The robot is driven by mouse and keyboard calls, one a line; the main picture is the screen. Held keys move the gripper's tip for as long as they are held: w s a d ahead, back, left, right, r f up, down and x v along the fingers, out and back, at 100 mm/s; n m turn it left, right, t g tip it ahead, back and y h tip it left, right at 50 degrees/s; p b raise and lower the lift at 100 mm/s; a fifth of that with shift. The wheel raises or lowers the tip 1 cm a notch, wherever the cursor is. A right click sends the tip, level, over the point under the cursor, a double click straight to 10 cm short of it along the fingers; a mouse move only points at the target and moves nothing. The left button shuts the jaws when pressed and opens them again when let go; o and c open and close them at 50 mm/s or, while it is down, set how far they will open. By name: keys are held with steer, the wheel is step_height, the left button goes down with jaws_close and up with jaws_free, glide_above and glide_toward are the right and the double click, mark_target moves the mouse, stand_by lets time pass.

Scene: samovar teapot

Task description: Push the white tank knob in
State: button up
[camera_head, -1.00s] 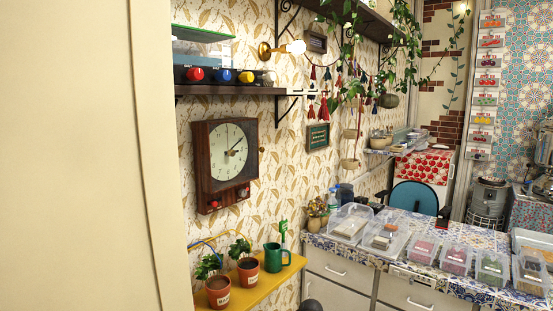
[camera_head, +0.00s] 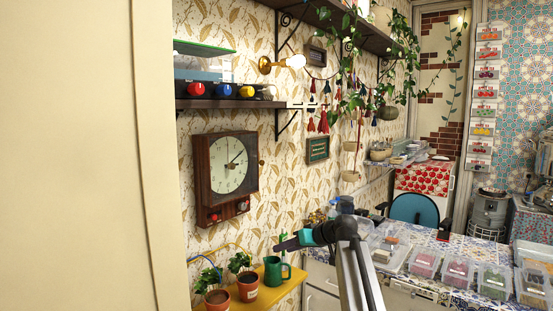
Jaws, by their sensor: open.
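A tank (camera_head: 203,66) with a green lid stands on the upper dark wall shelf. A row of knobs runs along its front: a red knob (camera_head: 196,90), a blue knob (camera_head: 222,90) and a yellow knob (camera_head: 246,91). A small pale and dark shape (camera_head: 268,92) sits at the right end of the row; I cannot tell clearly whether it is the white knob. My gripper (camera_head: 278,244) is open, low in the picture in front of the wall. It is below and to the right of the knobs, well apart from them, pointing left.
A brown wall clock (camera_head: 226,178) with its own knobs hangs below the shelf. A yellow shelf (camera_head: 272,297) holds two potted plants and a green watering can (camera_head: 276,270) just under my gripper. A tiled counter with clear boxes is at right.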

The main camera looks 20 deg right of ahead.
steer(key=s+d+r+n+t+y, duration=0.1)
steer(key=d+r+n+t, duration=0.2)
steer(key=r, duration=2.4)
steer(key=n+t+y, duration=0.2)
steer(key=n+t, duration=0.1)
glide_toward(274, 91)
steer(key=v, duration=0.5)
steer(key=shift+d, duration=0.1)
steer(key=shift+w+p, duration=0.2)
steer(key=shift+p, duration=0.1)
steer(key=p+x, duration=0.4)
steer(key=x, duration=0.9)
steer(key=shift+w+a, duration=0.15)
steer(key=shift+a, duration=0.25)
jaws_close()
